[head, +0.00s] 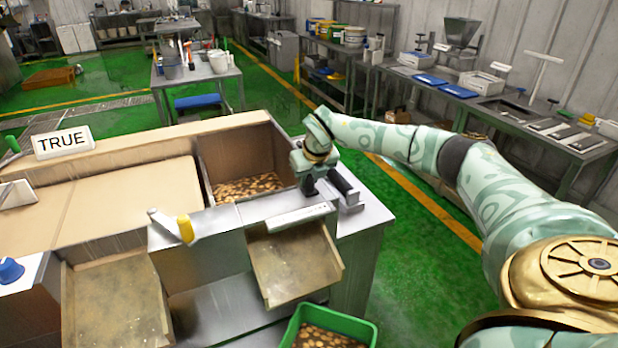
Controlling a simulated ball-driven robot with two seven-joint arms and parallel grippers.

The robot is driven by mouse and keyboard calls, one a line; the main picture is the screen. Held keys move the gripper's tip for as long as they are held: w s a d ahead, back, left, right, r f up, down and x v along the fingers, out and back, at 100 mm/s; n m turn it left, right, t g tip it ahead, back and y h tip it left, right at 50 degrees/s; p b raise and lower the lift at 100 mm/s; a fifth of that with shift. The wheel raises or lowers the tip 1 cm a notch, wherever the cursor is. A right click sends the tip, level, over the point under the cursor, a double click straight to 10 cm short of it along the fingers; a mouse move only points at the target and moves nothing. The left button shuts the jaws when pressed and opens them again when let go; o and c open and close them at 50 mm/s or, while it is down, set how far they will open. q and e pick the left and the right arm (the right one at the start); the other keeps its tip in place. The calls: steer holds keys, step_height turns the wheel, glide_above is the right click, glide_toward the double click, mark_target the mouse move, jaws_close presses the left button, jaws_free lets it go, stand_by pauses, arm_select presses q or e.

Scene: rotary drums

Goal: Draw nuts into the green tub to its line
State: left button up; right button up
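The green tub (342,316) stands low at the bottom edge of the head view, partly cut off, with brown nuts (325,337) in it. Its fill line cannot be made out. Above it the right chute (297,262) slopes down from the bin front. The open bin (237,150) behind holds a layer of nuts (248,186). A pale flat bar (298,217) lies along the front ledge above the right chute. My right gripper (333,193) is over the right end of the ledge, fingers apart and empty. Whether it touches the metal is unclear. My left gripper is out of view.
A blue knob (10,270) is at far left. Green floor (425,280) is open to the right.

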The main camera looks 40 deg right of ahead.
jaws_close()
steer(key=shift+w+a+r+p, duration=0.1)
steer(key=shift+w+a+p, duration=0.15)
steer(key=shift+a, duration=0.4)
steer(key=shift+w+a+f+p, duration=0.1)
steer(key=shift+a+p, duration=0.2)
steer(key=shift+a, duration=0.3)
steer(key=shift+w+a+r+p, duration=0.1)
steer(key=shift+w+a+p, duration=0.15)
steer(key=shift+a, duration=0.5)
steer(key=o, duration=0.7)
jaws_free()
steer(key=shift+o, duration=0.2)
steer(key=p+v, duration=0.2)
steer(key=v, duration=1.4)
steer(key=shift+r, duration=0.1)
stand_by(2.0)
